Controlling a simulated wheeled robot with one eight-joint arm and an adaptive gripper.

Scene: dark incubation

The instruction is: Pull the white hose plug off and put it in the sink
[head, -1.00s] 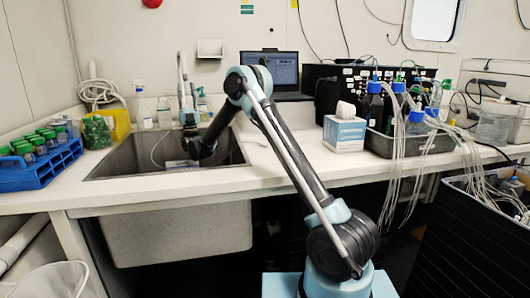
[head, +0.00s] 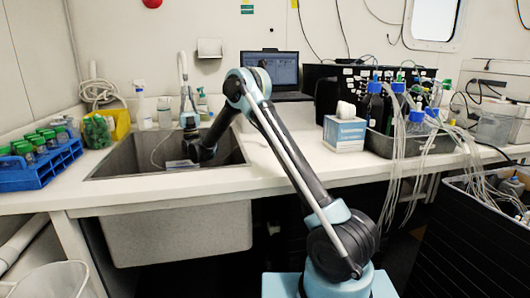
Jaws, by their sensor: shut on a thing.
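The sink (head: 100,165) is a grey basin set into the white counter at the left. A tap with a grey upright hose (head: 182,65) stands at its back edge. My arm reaches over the basin. My gripper (head: 187,102) is small in the view, at the tap's lower end, above the back of the sink. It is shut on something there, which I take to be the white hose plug. The plug itself is too small and too covered to make out. A thin clear tube loops down into the basin, and a pale flat piece (head: 181,163) lies in it.
A blue rack (head: 45,173) of green-capped tubes stands left of the sink. Bottles (head: 164,112) stand behind it, and a coiled white hose (head: 97,92) hangs at the back left.

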